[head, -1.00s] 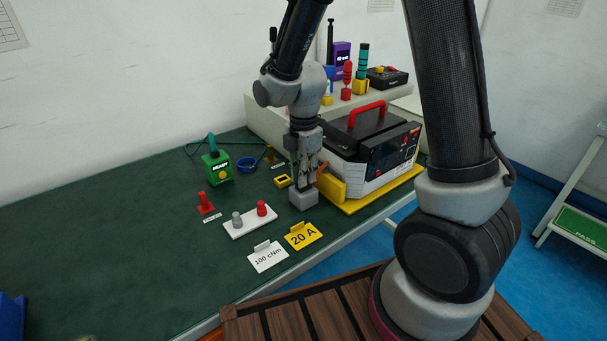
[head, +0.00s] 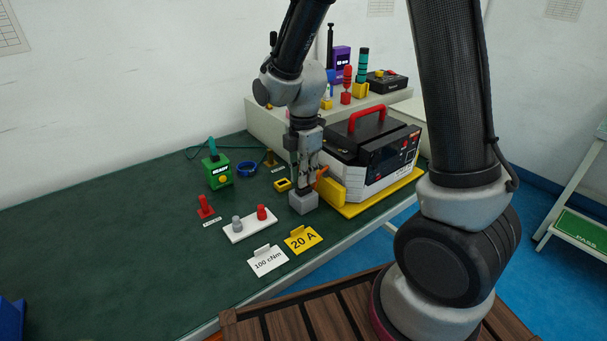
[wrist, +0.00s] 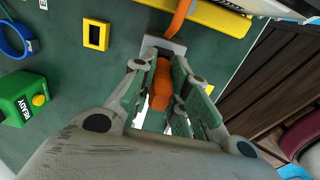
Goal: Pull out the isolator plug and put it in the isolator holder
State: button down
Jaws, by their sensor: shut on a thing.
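My gripper (head: 304,184) points down over the bench beside the white and black unit. In the wrist view its fingers (wrist: 160,68) are shut on an orange piece (wrist: 160,88), which looks like the isolator plug. A grey block (head: 303,203) stands right under the fingertips; it also shows past them in the wrist view (wrist: 170,45). Whether the plug is seated in the block or just above it is hidden by the fingers. A small yellow open frame (head: 283,184), possibly the isolator holder, lies on the bench left of the block and looks empty (wrist: 95,34).
The unit (head: 370,155) with a red handle and a yellow block (head: 331,191) with an orange lever (wrist: 180,15) is close to my gripper's right. A green READY box (head: 217,172), blue ring (head: 247,168) and white plate (head: 250,227) stand left.

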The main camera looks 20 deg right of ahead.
jog(key=shift+r, duration=0.1)
jog(key=shift+r, duration=1)
jog(key=shift+f, duration=0.1)
